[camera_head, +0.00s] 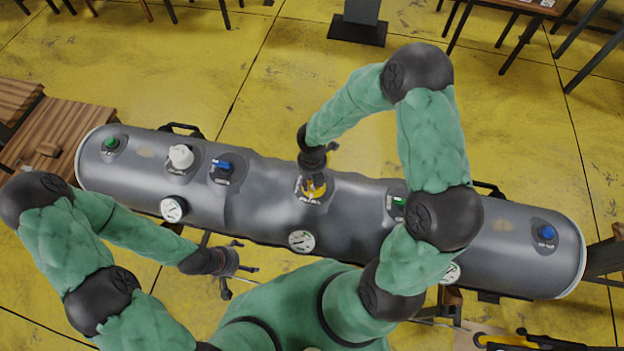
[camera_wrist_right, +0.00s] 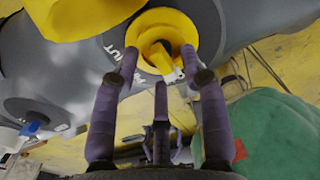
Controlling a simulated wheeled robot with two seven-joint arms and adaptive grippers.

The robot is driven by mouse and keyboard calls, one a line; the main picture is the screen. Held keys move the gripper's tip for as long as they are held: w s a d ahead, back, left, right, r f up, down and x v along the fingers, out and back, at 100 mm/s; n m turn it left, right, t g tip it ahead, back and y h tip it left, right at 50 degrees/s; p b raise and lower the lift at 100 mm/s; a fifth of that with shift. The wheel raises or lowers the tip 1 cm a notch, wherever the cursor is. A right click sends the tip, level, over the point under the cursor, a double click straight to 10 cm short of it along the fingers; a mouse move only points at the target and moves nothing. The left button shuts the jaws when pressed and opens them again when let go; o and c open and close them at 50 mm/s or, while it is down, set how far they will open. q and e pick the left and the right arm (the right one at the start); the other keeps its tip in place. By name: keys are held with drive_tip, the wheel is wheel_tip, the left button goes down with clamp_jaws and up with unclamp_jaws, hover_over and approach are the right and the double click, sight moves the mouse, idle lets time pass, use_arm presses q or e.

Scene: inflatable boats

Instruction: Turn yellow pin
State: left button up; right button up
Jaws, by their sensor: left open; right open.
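The yellow pin (camera_head: 316,191) sits in a round yellow fitting on top of the long grey inflatable tube (camera_head: 262,193), partly hidden by my right gripper. In the right wrist view the yellow pin (camera_wrist_right: 157,50) stands inside its yellow ring (camera_wrist_right: 184,27). My right gripper (camera_head: 314,172) reaches down over it; in the wrist view its open fingers (camera_wrist_right: 158,68) are spread on both sides of the pin. I cannot tell whether they touch it. My left gripper (camera_head: 243,269) is open and empty, in front of the tube and low.
Wooden tables stand at the left and back right. The yellow floor behind the tube is largely clear.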

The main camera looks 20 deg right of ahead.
wheel_tip(320, 180, up, 12)
drive_tip(key=shift+f, duration=0.2)
idle(0.7)
